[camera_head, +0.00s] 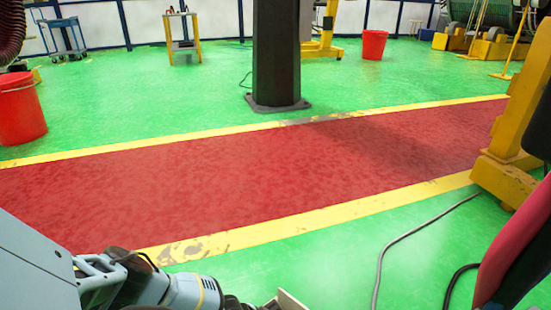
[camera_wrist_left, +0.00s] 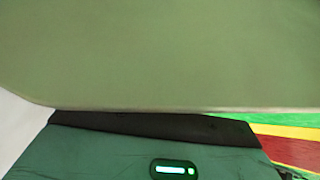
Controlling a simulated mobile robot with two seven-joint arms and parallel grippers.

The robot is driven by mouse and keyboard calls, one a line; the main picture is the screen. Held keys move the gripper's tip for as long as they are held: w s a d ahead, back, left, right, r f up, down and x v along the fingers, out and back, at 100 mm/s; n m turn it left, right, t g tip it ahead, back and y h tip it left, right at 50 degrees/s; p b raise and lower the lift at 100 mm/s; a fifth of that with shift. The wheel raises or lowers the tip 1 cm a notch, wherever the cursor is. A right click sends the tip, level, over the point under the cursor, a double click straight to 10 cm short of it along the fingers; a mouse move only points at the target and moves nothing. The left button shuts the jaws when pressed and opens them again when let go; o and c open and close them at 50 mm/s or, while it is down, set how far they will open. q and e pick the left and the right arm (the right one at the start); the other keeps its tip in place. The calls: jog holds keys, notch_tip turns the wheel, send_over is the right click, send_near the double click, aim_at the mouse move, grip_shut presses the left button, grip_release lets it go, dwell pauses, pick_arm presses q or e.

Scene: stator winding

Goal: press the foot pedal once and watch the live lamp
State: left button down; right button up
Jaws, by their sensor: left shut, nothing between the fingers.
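My left arm (camera_head: 190,290) comes in at the bottom left of the head view, and its far end is cut off by the lower edge. I cannot make out the left fingertips in either view. In the left wrist view, a broad olive-green surface (camera_wrist_left: 160,50) fills the upper part, very close. Below it are a black strip (camera_wrist_left: 150,126) and a dark teal surface (camera_wrist_left: 90,155) with a small lit green capsule-shaped light (camera_wrist_left: 173,169). I cannot tell whether this is the live lamp. No foot pedal can be made out. My right gripper is not in view.
A red lane (camera_head: 240,175) with yellow borders crosses the green floor. A dark column (camera_head: 276,55) stands beyond it. Red buckets (camera_head: 20,112) and (camera_head: 374,45) stand left and at the back. A yellow frame (camera_head: 510,150) is at right. A grey cable (camera_head: 385,250) lies in front.

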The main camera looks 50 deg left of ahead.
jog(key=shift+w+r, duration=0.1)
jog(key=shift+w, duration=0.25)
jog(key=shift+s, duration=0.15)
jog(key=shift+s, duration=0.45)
pick_arm(q)
jog(key=shift+f, duration=0.15)
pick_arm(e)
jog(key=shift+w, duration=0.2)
pick_arm(q)
jog(key=shift+a+f, duration=0.1)
jog(key=shift+f, duration=0.15)
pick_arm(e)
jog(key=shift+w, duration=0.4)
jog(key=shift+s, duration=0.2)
